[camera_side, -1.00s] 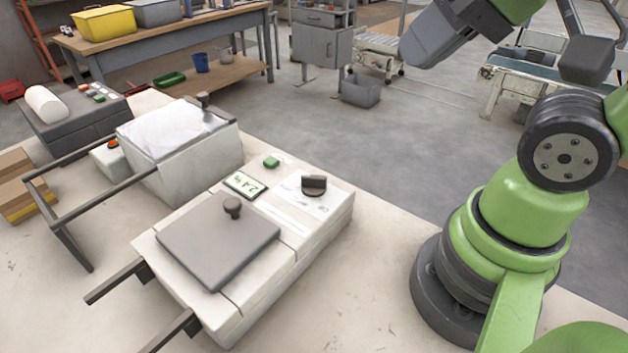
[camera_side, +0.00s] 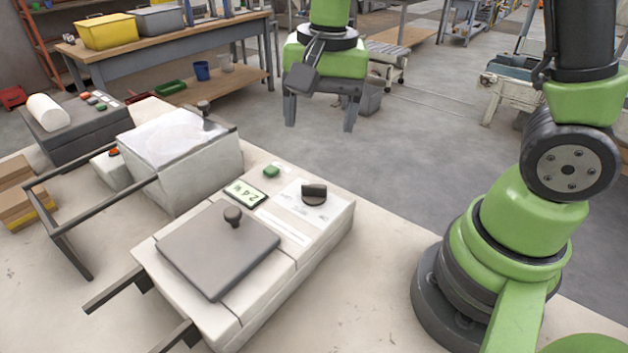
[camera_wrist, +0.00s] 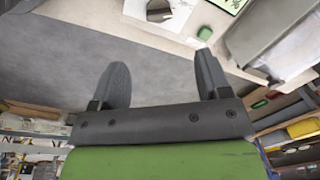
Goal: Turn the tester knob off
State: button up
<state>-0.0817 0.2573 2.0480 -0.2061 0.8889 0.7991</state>
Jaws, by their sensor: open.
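The knob also shows at the top edge of the wrist view (camera_wrist: 158,12), partly cut off. My gripper (camera_side: 319,128) is open and empty, pointing down, behind and above the knob in the side view. Nothing is between the fingers, which also show in the wrist view (camera_wrist: 160,75). The small knob markings are too blurred to read.
The tester's grey lid (camera_side: 215,255) has a round dark handle (camera_side: 232,216). A white machine with a dark bar frame (camera_side: 180,155) stands to the left. The benchtop (camera_side: 375,270) between tester and my base is clear.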

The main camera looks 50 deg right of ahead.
aim_at(314, 185)
jog(key=shift+m+g, duration=0.4)
jog(key=f, duration=0.8)
jog(key=w+f, duration=0.1)
jog(key=f, duration=0.3)
jog(key=shift+f, duration=0.3)
jog(key=c, duration=0.9)
